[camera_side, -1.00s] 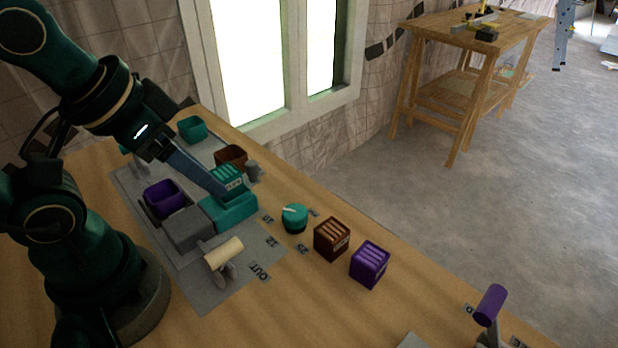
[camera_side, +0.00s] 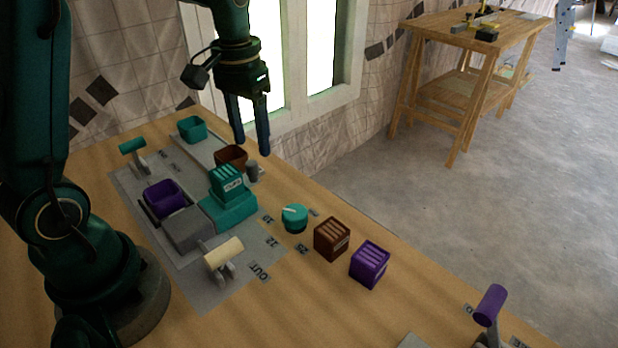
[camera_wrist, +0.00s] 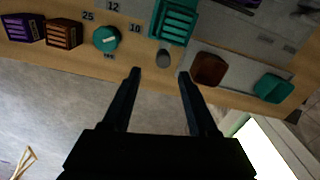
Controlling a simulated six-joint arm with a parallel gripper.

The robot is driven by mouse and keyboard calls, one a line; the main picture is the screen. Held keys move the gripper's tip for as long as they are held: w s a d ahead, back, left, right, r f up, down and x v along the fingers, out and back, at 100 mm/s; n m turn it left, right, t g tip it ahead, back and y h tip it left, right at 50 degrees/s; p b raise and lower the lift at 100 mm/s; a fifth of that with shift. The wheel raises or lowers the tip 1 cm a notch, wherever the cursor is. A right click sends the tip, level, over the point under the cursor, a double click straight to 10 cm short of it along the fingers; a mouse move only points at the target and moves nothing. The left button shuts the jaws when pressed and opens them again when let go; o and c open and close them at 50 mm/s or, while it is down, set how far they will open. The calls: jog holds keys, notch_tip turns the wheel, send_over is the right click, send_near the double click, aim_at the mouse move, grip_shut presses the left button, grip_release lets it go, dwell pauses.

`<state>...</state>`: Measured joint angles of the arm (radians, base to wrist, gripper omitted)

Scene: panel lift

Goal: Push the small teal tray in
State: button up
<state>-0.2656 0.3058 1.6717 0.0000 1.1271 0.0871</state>
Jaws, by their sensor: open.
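A small teal open tray (camera_side: 192,128) sits at the far end of the grey panel, by the window wall. It also shows in the wrist view (camera_wrist: 272,88) at the right. A teal slotted block (camera_side: 227,184) sits on a larger teal base (camera_side: 229,211); the block shows at the top of the wrist view (camera_wrist: 175,20). My gripper (camera_side: 251,146) is raised above the panel's window side, fingers pointing down, apart and empty. In the wrist view my gripper (camera_wrist: 160,73) has nothing between its fingers.
A brown tray (camera_side: 231,156) and a grey post (camera_side: 252,172) stand near the teal block. A purple tray (camera_side: 165,196), a teal-handled lever (camera_side: 133,146) and a cream-handled lever (camera_side: 223,254) are on the panel. A teal knob (camera_side: 294,218), brown block (camera_side: 332,239) and purple block (camera_side: 370,264) stand right.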

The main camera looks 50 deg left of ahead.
aim_at(252, 162)
jog(key=shift+s+a+f, duration=0.1)
jog(key=shift+f, duration=0.35)
jog(key=shift+s+a+f, duration=0.1)
jog(key=shift+f, duration=2.55)
grip_shut()
jog(key=shift+r, duration=0.1)
